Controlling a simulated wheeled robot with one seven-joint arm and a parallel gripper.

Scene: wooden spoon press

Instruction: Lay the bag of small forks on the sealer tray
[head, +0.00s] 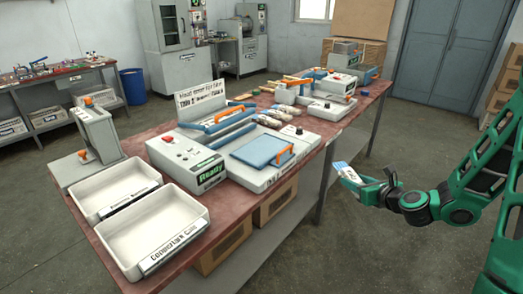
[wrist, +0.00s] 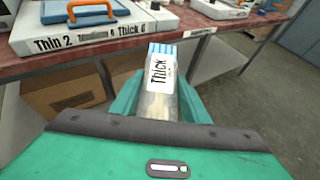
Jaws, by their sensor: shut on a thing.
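My gripper (head: 350,178) is shut on a clear bag (wrist: 160,100) with a white label reading "Thick" and a blue-and-white striped end. The bag also shows in the head view (head: 344,169). Its contents are too blurred to name. My gripper holds it in the air, off the table's right edge. The sealer (head: 255,178) on the table has a flat blue plate (head: 262,147) with an orange handle; its front reads "Thin 2", with "Thick 6" further along. In the wrist view the blue plate (wrist: 85,14) is at the upper left. I cannot tell which part is the tray.
A control box (head: 187,158) with a red button stands left of the sealer. Two white bins (head: 150,232) are at the table's near end. Several bagged items (head: 278,112) lie behind the sealer. The table edge (head: 318,165) lies between my gripper and the sealer.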

